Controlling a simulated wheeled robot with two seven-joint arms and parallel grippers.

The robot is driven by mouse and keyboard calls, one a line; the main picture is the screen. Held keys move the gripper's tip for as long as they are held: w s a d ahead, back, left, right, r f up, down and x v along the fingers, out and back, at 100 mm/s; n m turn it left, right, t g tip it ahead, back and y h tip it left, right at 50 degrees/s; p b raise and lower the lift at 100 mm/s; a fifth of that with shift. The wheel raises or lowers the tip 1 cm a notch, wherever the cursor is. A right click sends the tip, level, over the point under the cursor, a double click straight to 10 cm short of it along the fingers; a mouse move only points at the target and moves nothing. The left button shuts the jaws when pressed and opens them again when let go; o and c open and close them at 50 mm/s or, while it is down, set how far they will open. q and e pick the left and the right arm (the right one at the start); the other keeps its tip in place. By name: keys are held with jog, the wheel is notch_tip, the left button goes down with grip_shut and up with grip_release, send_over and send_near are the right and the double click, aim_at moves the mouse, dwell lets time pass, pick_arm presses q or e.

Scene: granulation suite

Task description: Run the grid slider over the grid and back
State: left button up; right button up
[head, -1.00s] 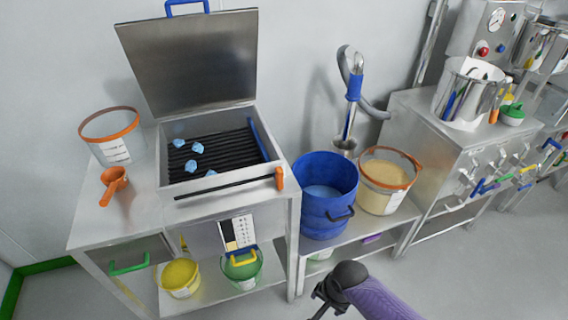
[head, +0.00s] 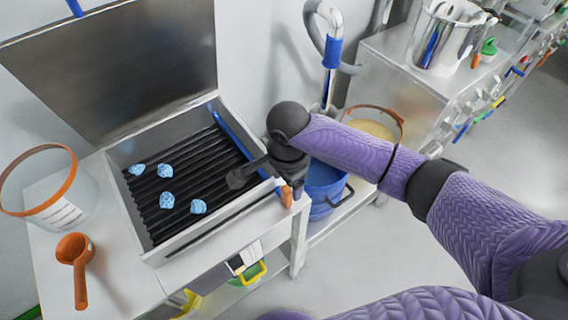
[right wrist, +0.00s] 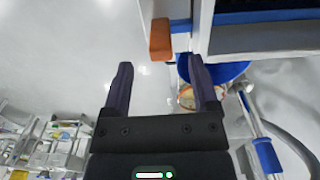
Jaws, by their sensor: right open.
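The grid (head: 178,188) of dark parallel bars lies inside an open steel box on the bench. Several light blue lumps (head: 167,200) rest on it. A blue bar (head: 236,137), which looks like the grid slider, runs along the grid's right edge. My right gripper (head: 266,184) is open over the box's front right corner and partly hides that end of the bar. Nothing is between the fingers (right wrist: 160,85). My left gripper is out of view.
The box's steel lid (head: 110,75) stands open behind. An orange scoop (head: 76,262) and a clear orange-rimmed tub (head: 55,210) are at left. A blue bucket (head: 325,190) stands right of the bench, under my right arm. Open floor lies in front.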

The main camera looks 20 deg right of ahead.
aim_at(286, 189)
notch_tip(286, 189, down, 3)
jog(key=shift+f+b, duration=0.15)
jog(key=shift+b, duration=0.3)
jog(key=shift+f, duration=0.3)
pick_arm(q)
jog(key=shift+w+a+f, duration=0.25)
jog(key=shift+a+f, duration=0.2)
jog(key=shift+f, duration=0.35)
pick_arm(e)
grip_shut()
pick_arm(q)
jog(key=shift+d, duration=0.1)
pick_arm(e)
jog(key=shift+a+r, duration=0.1)
